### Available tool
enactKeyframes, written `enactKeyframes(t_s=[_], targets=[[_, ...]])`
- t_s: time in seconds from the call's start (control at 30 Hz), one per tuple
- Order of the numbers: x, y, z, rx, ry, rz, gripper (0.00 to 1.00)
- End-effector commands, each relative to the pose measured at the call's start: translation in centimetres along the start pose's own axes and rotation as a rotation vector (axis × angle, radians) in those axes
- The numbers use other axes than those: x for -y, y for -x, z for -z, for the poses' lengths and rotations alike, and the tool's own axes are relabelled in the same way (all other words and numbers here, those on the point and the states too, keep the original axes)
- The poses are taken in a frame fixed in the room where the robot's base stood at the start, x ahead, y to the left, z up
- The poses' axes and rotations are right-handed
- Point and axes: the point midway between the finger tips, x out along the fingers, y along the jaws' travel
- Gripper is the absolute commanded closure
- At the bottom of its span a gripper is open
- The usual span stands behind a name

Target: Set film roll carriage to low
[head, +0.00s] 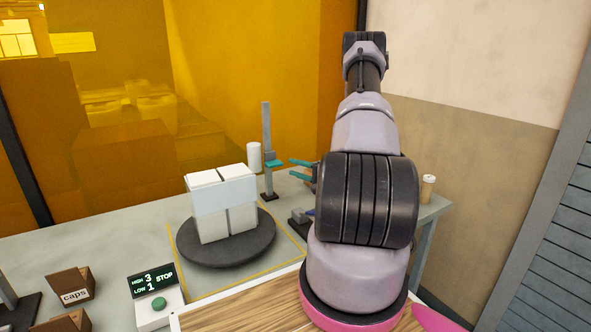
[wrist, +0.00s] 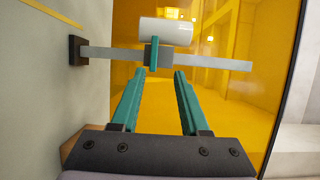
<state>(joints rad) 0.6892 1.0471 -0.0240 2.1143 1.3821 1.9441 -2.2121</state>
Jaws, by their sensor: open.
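The upright grey post (head: 266,130) stands on the table behind the turntable. Its carriage, with a teal handle (head: 271,160), sits around mid-height and bears a white film roll (head: 254,157) on its left side. In the wrist view the post (wrist: 215,62) lies sideways, with the carriage block (wrist: 162,54), teal handle (wrist: 153,53) and film roll (wrist: 166,31) ahead of the fingers. My gripper (head: 291,168) is open, its teal fingers pointing left toward the carriage. In the wrist view my gripper (wrist: 160,74) has its fingertips just short of the handle; contact cannot be told.
Boxes wrapped as a white stack (head: 222,205) stand on a dark round turntable (head: 210,248). A control box (head: 155,290) reads HIGH 3, LOW 1, STOP. A caps box (head: 72,285) is front left. A cup (head: 428,189) stands right. An amber glass wall (head: 215,80) is behind.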

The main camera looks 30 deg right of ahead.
Motion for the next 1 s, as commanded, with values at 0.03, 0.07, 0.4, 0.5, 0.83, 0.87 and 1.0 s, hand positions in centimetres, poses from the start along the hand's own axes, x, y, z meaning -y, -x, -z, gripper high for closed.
enactKeyframes(t_s=[0.03, 0.07, 0.4, 0.5, 0.83, 0.87, 1.0], targets=[[0.0, 0.0, 0.0, 0.001, 0.000, 0.000, 0.55], [0.0, -0.1, -0.1, 0.001, 0.000, 0.000, 0.66], [2.2, -1.1, -9.5, 0.411, -0.002, -0.163, 1.00], [2.4, 0.0, -13.2, 0.591, 0.078, -0.307, 1.00], [3.1, 2.9, -10.8, 0.693, 0.694, -0.814, 1.00], [3.7, 2.6, -9.8, 0.664, 0.762, -0.843, 1.00], [7.8, 0.7, -5.8, 0.499, 1.057, -0.908, 1.00]])
